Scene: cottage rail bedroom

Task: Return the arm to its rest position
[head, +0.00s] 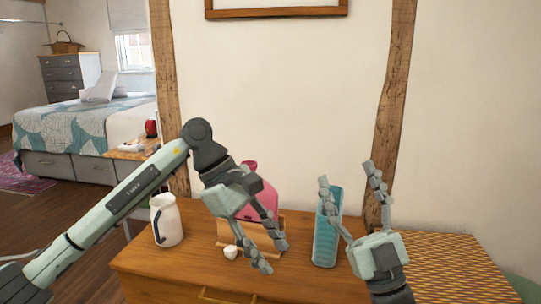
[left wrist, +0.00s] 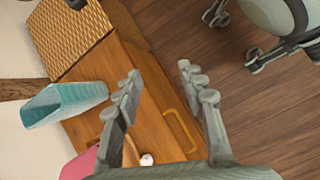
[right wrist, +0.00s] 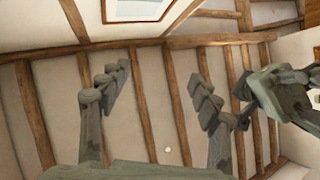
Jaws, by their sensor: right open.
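My left gripper (head: 275,258) hangs over the wooden dresser (head: 165,272) with its fingers pointing down, spread apart and empty. Its open fingers (left wrist: 159,75) also show in the left wrist view, with nothing between them. My right gripper (head: 346,173) is raised at the right of the dresser, fingers pointing up, open and empty. In the head view the right gripper partly overlaps a teal ribbed vase (head: 325,245).
A white jug (head: 168,222) stands at the dresser's left. A pink object (head: 268,196) is partly hidden behind my left gripper, near a small white item (head: 231,252). A woven surface (head: 455,270) lies at right. A bed (head: 75,130) stands far left.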

